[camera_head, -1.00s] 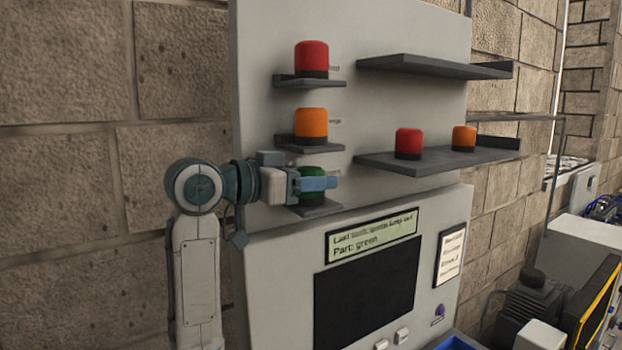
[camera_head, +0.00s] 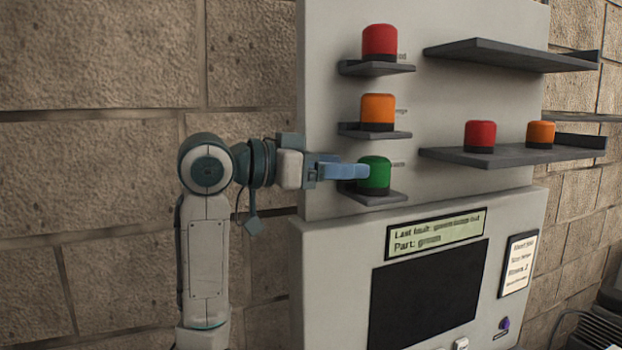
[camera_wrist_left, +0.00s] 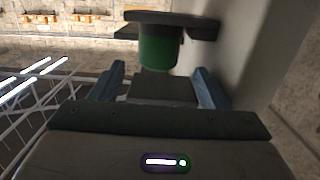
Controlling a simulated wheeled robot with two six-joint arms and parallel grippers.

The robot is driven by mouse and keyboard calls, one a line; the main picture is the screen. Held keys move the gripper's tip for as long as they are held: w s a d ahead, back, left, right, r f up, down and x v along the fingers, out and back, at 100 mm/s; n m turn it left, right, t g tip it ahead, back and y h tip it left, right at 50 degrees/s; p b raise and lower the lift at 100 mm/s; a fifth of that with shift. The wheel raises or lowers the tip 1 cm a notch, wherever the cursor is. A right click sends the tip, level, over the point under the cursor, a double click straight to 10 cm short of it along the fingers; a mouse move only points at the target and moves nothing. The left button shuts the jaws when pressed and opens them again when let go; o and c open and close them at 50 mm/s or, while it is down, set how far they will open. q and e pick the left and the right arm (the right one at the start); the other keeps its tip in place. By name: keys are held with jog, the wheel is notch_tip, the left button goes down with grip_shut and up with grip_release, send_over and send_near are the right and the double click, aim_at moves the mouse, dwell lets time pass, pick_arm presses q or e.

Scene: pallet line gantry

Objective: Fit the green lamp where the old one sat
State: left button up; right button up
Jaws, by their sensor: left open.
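The green lamp (camera_head: 375,174) stands upright on the lowest small bracket (camera_head: 373,197) of the left column on the grey panel. My left gripper (camera_head: 352,171) is just left of the lamp, level with it. In the left wrist view the lamp (camera_wrist_left: 158,52) is ahead, between and beyond the two open fingers (camera_wrist_left: 160,82), which hold nothing. An orange lamp (camera_head: 377,111) and a red lamp (camera_head: 380,42) stand on the two brackets above. The display (camera_head: 437,236) reads "Last fault: green lamp out" and "Part: green", partly blurred. My right gripper is not in view.
A wide shelf (camera_head: 512,155) to the right carries a red lamp (camera_head: 480,136) and an orange lamp (camera_head: 541,133). The shelf (camera_head: 512,57) above it is empty. A dark screen (camera_head: 430,290) and a notice (camera_head: 519,262) are below. A stone wall stands behind.

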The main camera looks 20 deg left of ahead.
pick_arm(q)
jog(key=shift+b+v, duration=0.75)
jog(key=shift+v, duration=1.55)
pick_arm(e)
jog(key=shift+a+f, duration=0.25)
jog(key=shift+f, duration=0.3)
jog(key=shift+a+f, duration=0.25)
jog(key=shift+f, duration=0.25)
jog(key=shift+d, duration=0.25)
pick_arm(q)
jog(key=shift+s, duration=0.1)
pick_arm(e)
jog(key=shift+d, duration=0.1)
